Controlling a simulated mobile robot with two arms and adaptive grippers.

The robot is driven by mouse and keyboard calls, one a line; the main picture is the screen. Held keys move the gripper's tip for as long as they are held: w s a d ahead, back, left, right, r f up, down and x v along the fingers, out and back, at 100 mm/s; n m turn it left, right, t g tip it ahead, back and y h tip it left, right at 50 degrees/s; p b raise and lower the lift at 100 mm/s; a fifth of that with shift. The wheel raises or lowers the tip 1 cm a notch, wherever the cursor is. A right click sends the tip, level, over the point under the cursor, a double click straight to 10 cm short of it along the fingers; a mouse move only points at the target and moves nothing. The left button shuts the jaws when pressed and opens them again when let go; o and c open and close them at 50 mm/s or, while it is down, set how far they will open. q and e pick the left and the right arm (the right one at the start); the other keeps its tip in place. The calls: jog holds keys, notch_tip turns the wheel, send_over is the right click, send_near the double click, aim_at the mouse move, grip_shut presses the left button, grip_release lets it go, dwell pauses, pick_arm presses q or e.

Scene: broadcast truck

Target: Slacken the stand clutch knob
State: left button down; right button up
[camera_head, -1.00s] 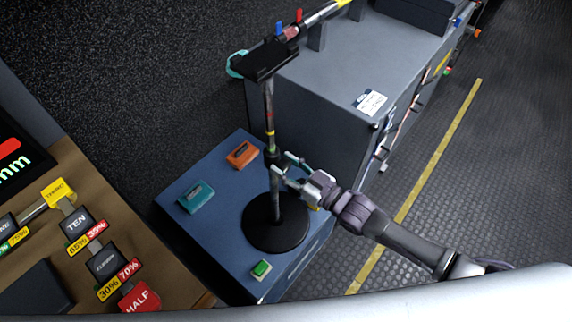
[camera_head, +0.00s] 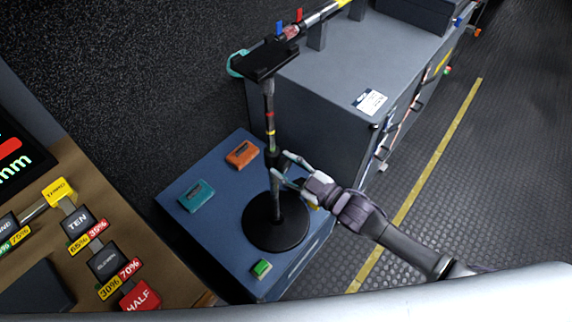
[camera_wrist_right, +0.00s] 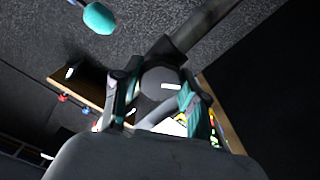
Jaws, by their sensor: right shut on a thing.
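The stand rises from a round black base (camera_head: 262,232) on a blue case. Its thin pole (camera_head: 269,105) has coloured bands and carries a flat black top plate (camera_head: 265,62). My right gripper (camera_head: 281,168) reaches in from the right at the pole's dark collar, low on the stand. In the right wrist view, its fingers (camera_wrist_right: 158,100) are shut around the clutch knob (camera_wrist_right: 158,82), a round dark grey knob with a pale line across its face. In the head view the knob is mostly hidden by the fingers. My left gripper is not in view.
The blue case (camera_head: 225,223) also bears a teal box (camera_head: 196,196), an orange box (camera_head: 242,153) and a green button (camera_head: 261,268). A large grey cabinet (camera_head: 320,90) stands behind. A brown console (camera_head: 150,260) with labelled tiles is at left. Floor is clear at right.

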jog(key=o, duration=1.1)
jog(key=shift+o, duration=0.2)
jog(key=v, duration=1.2)
